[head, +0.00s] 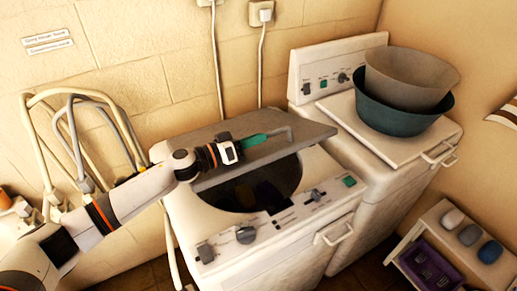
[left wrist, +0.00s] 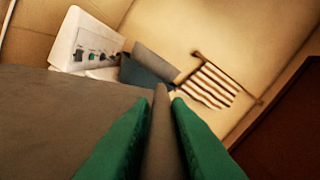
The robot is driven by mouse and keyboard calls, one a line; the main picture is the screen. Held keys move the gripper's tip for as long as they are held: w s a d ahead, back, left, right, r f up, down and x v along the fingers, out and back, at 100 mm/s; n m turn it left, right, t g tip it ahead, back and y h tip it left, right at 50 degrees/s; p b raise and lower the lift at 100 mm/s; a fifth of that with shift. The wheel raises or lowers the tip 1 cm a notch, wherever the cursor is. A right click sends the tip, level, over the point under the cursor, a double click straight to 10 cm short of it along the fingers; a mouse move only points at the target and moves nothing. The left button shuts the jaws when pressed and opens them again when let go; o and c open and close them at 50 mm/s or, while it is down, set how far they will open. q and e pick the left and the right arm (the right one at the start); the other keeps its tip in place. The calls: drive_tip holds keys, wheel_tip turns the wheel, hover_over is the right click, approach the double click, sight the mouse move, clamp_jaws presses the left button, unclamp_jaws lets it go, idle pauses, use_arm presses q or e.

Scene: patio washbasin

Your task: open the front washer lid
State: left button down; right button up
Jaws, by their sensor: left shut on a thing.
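The front washer (head: 280,238) is a white top-loader with knobs on its front panel. Its grey lid (head: 300,137) is tilted up at the back, and the dark round drum opening (head: 262,187) shows below it. My left gripper (head: 262,138) has green fingers and is at the lid's handle (head: 285,130). In the left wrist view the green fingers (left wrist: 162,125) are shut on the grey bar of the handle, with the lid surface (left wrist: 70,115) to the left. My right gripper is not in view.
A second white washer (head: 385,160) stands at the right, with a teal basin (head: 402,119) and a grey basin (head: 412,78) stacked on its closed lid. Hoses (head: 75,130) hang on the left wall. A low shelf (head: 450,255) stands at the lower right.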

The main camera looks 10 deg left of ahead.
use_arm(q)
drive_tip(key=w+a+r+n, duration=0.2)
drive_tip(key=w+a+r, duration=0.1)
drive_tip(key=r, duration=0.4)
drive_tip(key=shift+w+r+n, duration=0.25)
drive_tip(key=shift+w+n, duration=0.05)
drive_tip(key=shift+w, duration=0.4)
drive_tip(key=shift+a, duration=0.1)
drive_tip(key=c, duration=1.4)
unclamp_jaws()
drive_tip(key=b+v, duration=0.3)
drive_tip(key=v, duration=0.9)
drive_tip(key=shift+b, duration=0.35)
drive_tip(key=shift+c, duration=0.4)
